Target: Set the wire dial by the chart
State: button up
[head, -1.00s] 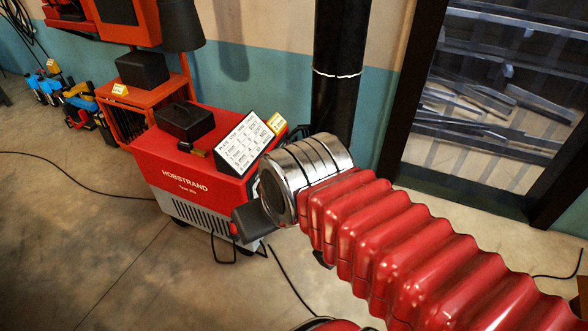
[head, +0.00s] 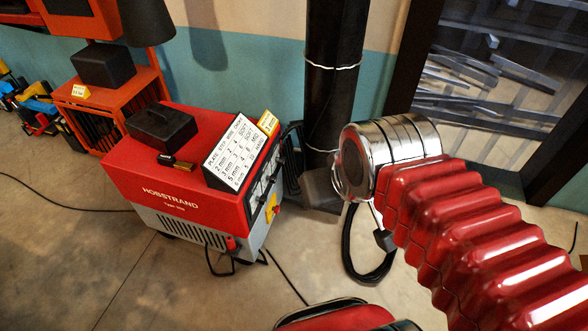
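The red and grey HOBSTRAND welder (head: 165,180) stands on the floor left of centre. A white chart (head: 236,146) with rows of plate sizes leans on its top; its small figures are hard to read. A yellow tag (head: 268,122), seemingly marked 3 mm, stands beside the chart. The control panel (head: 262,190) faces right and shows at a steep slant. Dark knobs show on it, but I cannot tell which is the wire dial or read its setting. My chrome wrist and red-sleeved arm are right of the welder, apart from it. My gripper's fingers are not visible.
A yellow and red switch (head: 271,208) sits low on the panel. Dark cables lie around the welder, and a black hose (head: 352,262) loops below my wrist. A black post (head: 334,80) rises behind. An orange rack (head: 110,105) stands at left. The floor at front left is mostly clear.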

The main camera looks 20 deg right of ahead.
aim_at(273, 178)
jog(key=z, duration=0.15)
jog(key=i, duration=1.05)
jog(key=u, duration=0.25)
